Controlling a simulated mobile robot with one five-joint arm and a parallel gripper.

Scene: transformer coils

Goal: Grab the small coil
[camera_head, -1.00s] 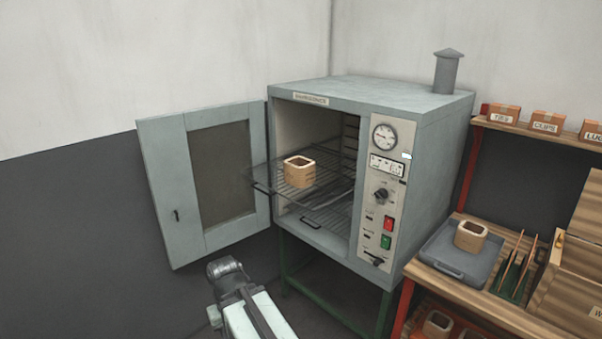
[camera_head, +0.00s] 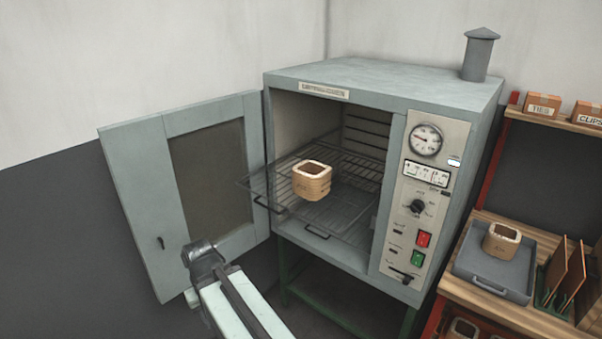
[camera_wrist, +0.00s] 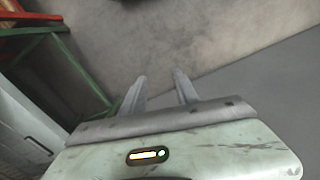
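In the head view a small tan square coil (camera_head: 311,188) with an open middle sits on the pulled-out upper wire rack (camera_head: 268,190) of the open oven. A similar coil (camera_head: 501,245) sits in the grey tray (camera_head: 492,278) on the shelf at right. I cannot tell for certain which is smaller. My arm is at the lower left, in front of the oven and apart from both coils. In the wrist view my gripper (camera_wrist: 160,88) has two parallel fingers standing apart with only floor between them. No coil shows in that view.
The oven door (camera_head: 185,190) stands wide open at left. The oven's control panel (camera_head: 424,200) is at its right. The wooden shelf (camera_head: 470,305) holds divider plates beside the tray and labelled boxes (camera_head: 541,106) above. Green stand legs (camera_wrist: 70,62) show in the wrist view.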

